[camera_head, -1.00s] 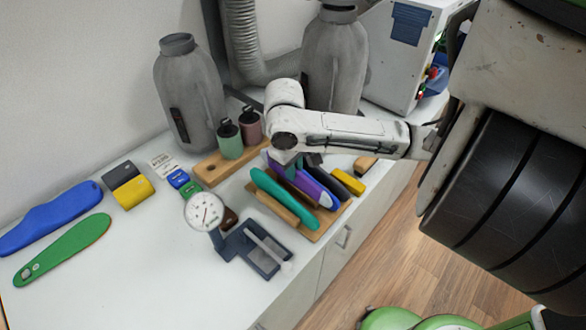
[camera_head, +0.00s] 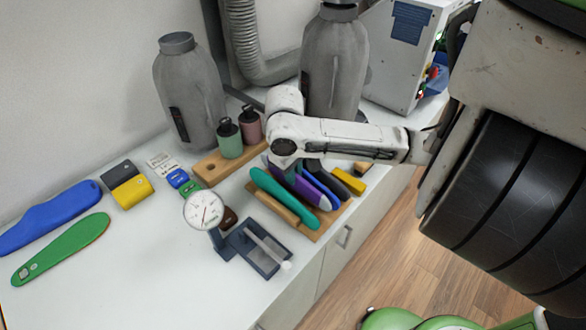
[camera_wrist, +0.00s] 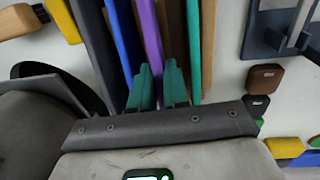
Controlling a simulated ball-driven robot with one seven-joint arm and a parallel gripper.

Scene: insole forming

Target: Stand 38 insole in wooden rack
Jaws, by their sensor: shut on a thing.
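The wooden rack (camera_head: 318,235) stands near the bench's front edge and holds a teal insole (camera_head: 285,197), a purple insole (camera_head: 314,192), a blue insole (camera_head: 328,188) and a dark one, all on edge. In the wrist view my gripper (camera_wrist: 157,80) has its two teal fingers closed on the purple insole (camera_wrist: 151,35), which sits between the blue (camera_wrist: 122,35) and teal (camera_wrist: 194,50) insoles. I cannot read any size marks, nor see whether the purple insole's lower edge touches the rack's base.
A dial gauge (camera_head: 204,210) on a dark stand is left of the rack. Behind it is a wooden block with green and pink bottles (camera_head: 230,140). A yellow block (camera_head: 349,181) lies right. Blue (camera_head: 50,217) and green (camera_head: 62,247) insoles lie far left.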

